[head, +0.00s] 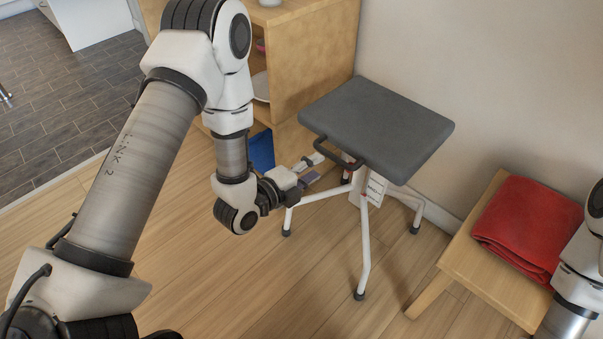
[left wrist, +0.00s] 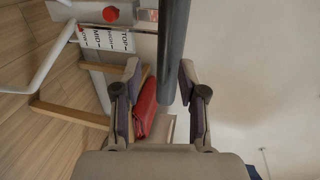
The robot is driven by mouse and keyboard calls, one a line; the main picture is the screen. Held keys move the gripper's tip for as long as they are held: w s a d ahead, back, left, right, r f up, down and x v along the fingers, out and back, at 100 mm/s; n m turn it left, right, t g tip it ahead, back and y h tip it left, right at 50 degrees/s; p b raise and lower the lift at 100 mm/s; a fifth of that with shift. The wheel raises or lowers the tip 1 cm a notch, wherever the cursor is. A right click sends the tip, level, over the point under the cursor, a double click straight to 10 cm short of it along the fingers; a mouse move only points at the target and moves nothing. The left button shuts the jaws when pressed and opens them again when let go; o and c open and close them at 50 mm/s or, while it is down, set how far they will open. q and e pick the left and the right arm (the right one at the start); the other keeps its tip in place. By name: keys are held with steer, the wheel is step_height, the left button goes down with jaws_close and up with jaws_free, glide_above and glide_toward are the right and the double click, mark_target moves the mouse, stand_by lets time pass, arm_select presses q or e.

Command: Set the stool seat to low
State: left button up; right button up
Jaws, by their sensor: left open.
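The stool has a dark grey square seat (head: 378,128) on a white column with splayed white legs (head: 366,245). A dark bar handle (head: 340,152) sticks out from the seat's near left edge. My left gripper (head: 313,169) is open beside this handle, pointing at it. In the left wrist view the dark bar (left wrist: 173,45) runs in the gap between the fingers (left wrist: 160,85); I cannot tell whether they touch it. A white height label (left wrist: 108,38) reads TOP, MID and low, near a red round knob (left wrist: 111,14). My right gripper is out of view.
A wooden bench (head: 452,258) with a folded red cloth (head: 522,225) stands to the right. A wooden shelf unit (head: 315,50) stands behind, with a blue object (head: 262,150) by its base. The wall is close behind the stool; the front floor is clear.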

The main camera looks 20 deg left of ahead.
arm_select(q)
steer(key=v, duration=0.4)
steer(key=shift+s, duration=0.3)
steer(key=s+f+n+g+y, duration=0.1)
steer(key=s+f+n+g, duration=0.25)
steer(key=s+f, duration=0.35)
steer(key=s+f+n+g+y, duration=0.15)
steer(key=s+f+g, duration=0.25)
steer(key=f, duration=0.6)
steer(key=s+a+f+n+g+y, duration=0.1)
steer(key=s+a+f+n+g, duration=0.2)
steer(key=s+n, duration=0.5)
steer(key=s+f+n+g+y, duration=0.2)
steer(key=s+n+g, duration=0.3)
steer(key=n, duration=0.4)
step_height(320, 180, up, 28)
steer(key=p, duration=2.8)
steer(key=shift+s+a+t, duration=0.15)
steer(key=shift+a+t, duration=0.05)
steer(key=shift+t, duration=0.25)
